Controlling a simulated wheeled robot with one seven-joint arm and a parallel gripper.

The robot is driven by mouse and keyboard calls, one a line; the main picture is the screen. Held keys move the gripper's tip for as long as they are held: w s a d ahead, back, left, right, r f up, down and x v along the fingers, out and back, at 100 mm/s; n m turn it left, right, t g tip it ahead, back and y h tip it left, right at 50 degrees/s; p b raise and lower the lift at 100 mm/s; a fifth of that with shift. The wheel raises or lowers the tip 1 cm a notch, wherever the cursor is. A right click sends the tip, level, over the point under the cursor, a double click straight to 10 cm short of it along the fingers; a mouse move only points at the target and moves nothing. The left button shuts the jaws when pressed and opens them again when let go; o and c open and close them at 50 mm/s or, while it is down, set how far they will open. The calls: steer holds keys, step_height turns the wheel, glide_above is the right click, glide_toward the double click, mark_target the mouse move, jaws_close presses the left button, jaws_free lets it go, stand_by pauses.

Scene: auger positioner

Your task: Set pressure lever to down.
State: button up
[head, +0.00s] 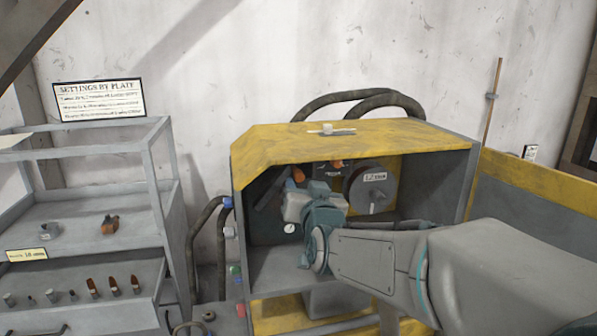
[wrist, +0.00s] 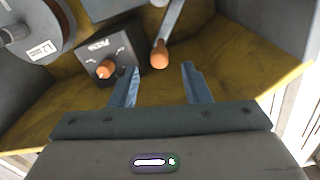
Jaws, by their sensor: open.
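A lever with a grey rod and an orange knob (wrist: 160,57) shows in the wrist view, just beyond and between my fingertips. In the head view its orange knob (head: 299,174) is near the cabinet's top left, at the upper end of the rod. A dark box (wrist: 112,66) with a small label and an orange dial is beside it; the label is too small to read surely. My gripper (wrist: 160,78) is open and empty, its fingers apart and not visibly touching the lever. In the head view my gripper (head: 300,203) is inside the cabinet, below the knob.
The yellow-topped cabinet (head: 350,136) encloses the work space with its roof and side walls. A round drum (head: 372,190) with a white label is right of the lever. A grey shelf unit (head: 95,210) with small parts stands at left. Hoses run beside the cabinet.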

mark_target(296, 170)
steer(key=p+x, duration=0.1)
steer(key=x, duration=0.7)
steer(key=shift+w, duration=0.25)
steer(key=shift+c, duration=0.3)
jaws_close()
